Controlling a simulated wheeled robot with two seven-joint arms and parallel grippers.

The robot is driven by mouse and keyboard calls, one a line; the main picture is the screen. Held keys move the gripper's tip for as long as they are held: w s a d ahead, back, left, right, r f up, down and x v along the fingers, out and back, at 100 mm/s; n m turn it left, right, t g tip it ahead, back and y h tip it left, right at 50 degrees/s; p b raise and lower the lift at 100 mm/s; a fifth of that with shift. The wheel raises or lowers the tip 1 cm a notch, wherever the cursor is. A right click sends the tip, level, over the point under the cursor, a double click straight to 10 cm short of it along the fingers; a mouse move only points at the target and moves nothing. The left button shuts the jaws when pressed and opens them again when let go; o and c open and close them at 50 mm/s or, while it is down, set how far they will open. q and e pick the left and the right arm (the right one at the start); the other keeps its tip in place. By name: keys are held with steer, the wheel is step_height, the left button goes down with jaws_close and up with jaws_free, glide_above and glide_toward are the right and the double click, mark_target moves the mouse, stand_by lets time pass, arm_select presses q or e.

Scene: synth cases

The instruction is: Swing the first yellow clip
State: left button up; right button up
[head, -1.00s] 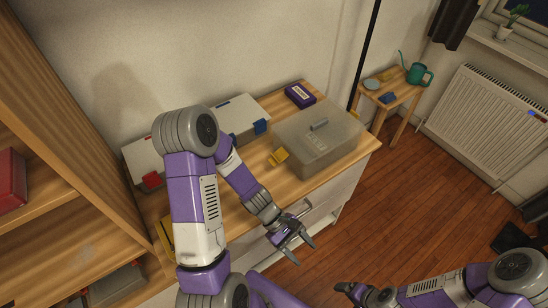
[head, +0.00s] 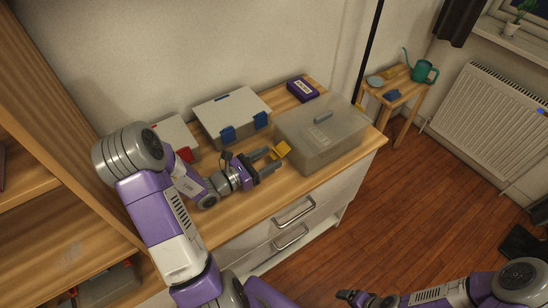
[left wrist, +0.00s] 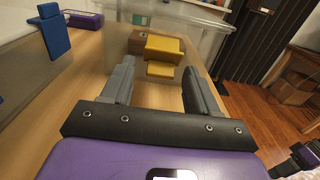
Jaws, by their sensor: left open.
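A yellow clip (head: 281,149) sits on the left end wall of a translucent grey lidded box (head: 345,152) on the wooden top. In the left wrist view, the clip (left wrist: 164,46) shows as a yellow plate with a smaller yellow tab below it, straight ahead between my fingers. My left gripper (head: 268,161) is open and empty, low over the wooden top, its fingertips pointing at the clip and just short of it. My right gripper (head: 352,297) is at the bottom edge, away from the box; its jaws are too small and dark to read.
A box with blue clips (head: 232,116) and a box with a red clip (head: 176,138) stand behind my left arm. A purple box (head: 302,89) lies at the back. Drawer handles (head: 295,211) stick out below the front edge. The strip before the boxes is mostly clear.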

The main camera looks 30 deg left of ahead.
mark_target(280, 150)
arm_select(q)
steer(key=shift+x, duration=1.25)
steer(key=c, duration=0.8)
steer(key=r+g+y+p, duration=0.1)
steer(key=g+p, duration=0.1)
steer(key=p, duration=0.3)
steer(key=r+g+p, duration=0.2)
steer(key=p, duration=0.3)
steer(key=shift+s+g+y, duration=0.2)
steer(key=shift+g+y, duration=0.2)
steer(key=shift+r+g+y+p, duration=0.15)
steer(key=shift+g+y+p, duration=0.25)
steer(key=shift+g+p, duration=0.65)
steer(key=shift+t, duration=0.25)
